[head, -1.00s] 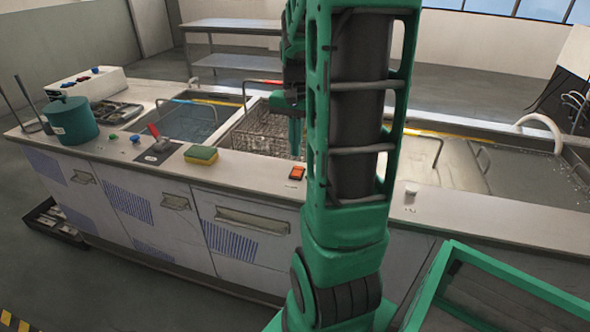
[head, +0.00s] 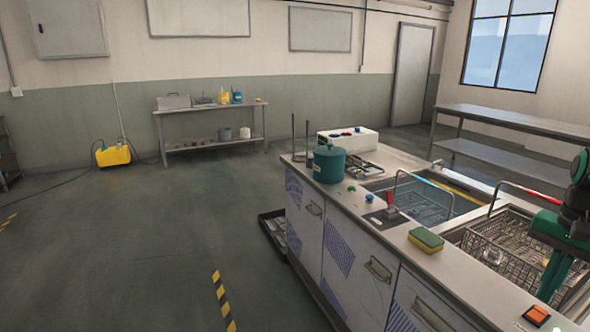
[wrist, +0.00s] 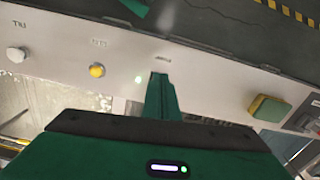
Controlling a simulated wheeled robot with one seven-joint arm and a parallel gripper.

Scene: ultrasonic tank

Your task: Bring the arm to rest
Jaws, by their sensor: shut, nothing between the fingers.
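My gripper (head: 553,274) shows at the right edge of the head view, its green fingers pointing down in front of the wire basket (head: 487,250). In the wrist view my gripper (wrist: 160,82) has its green fingers together with nothing between them, above the pale counter strip (wrist: 215,85). The height of the fingertips over the counter cannot be told. Most of my arm is outside the head view.
The counter holds a sponge (head: 426,240), a red-handled lever (head: 389,204), a teal pot (head: 328,163) and an orange switch (head: 536,315). A water-filled tank (head: 420,202) lies beside the basket. The floor at left is clear, with a yellow machine (head: 113,154) by the wall.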

